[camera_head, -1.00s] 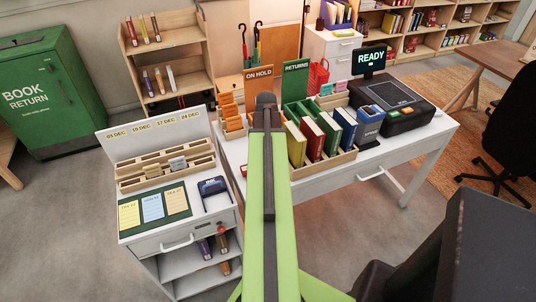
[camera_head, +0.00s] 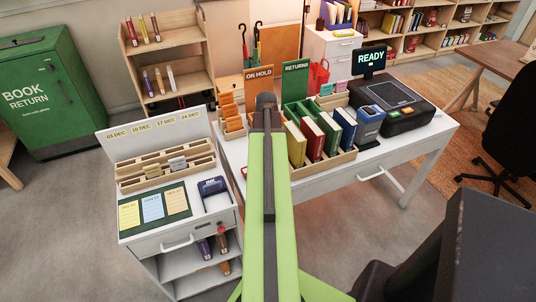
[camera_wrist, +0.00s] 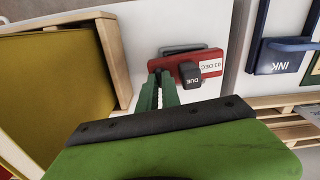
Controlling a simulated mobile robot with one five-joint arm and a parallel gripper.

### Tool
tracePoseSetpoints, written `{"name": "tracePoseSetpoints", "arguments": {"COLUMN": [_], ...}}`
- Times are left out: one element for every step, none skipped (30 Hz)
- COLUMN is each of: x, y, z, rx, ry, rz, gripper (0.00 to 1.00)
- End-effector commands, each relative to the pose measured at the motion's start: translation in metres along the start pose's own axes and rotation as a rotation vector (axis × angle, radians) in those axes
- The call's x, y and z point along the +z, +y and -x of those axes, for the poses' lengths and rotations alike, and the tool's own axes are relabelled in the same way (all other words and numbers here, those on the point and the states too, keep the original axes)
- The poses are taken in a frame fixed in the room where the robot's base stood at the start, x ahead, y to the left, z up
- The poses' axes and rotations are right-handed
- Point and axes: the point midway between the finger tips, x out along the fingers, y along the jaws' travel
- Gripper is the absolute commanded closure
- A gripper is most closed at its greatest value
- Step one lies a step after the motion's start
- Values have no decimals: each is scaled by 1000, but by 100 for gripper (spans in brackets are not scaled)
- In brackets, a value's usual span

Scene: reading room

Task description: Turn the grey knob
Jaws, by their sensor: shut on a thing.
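In the wrist view a red date stamp (camera_wrist: 213,56) with a white "03 DEC" label and a dark block (camera_wrist: 211,68) marked "DUE" lies on the white desk top. My gripper (camera_wrist: 159,76) is at the stamp's left end. Its green fingers are close together, shut on what appears to be the grey knob, which they mostly hide. How far the knob is turned cannot be seen. In the head view my arm covers the gripper; a small red part of the stamp (camera_head: 244,171) shows at the desk's left edge.
A wooden tray with a yellow book (camera_wrist: 52,75) stands close left of the gripper in the wrist view. A blue INK pad (camera_wrist: 281,55) lies right. In the head view, book bins and a black READY machine (camera_head: 392,100) occupy the desk.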

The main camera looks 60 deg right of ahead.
Motion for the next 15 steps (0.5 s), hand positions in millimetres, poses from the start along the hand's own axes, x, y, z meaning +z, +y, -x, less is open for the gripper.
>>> {"name": "tracePoseSetpoints", "arguments": {"x": [1,1,1,2,2,2,2,2,2,2,2,1,1,1,1], "y": [0,0,0,0,0,0,0,-1,-1,-1,0,0,0,0,0], "z": [0,0,0,0,0,0,0,0,0,0,0,0,0,0,0], "rx": [-1,-1,-1,-1,-1,-1,-1,-1,-2,-2,-1,-1,-1,-1,-1], "ry": [-4,-4,-4,-4,-4,-5,-5,-5,-5,-5,-5,-4,-4,-4,-3], "rz": [2,2,2,2,1,1,1,1,1,1,1,0,0,0,0], "gripper": [100,100,100,100,100,100,100,100,88,84,81,75,71,70,70]}}
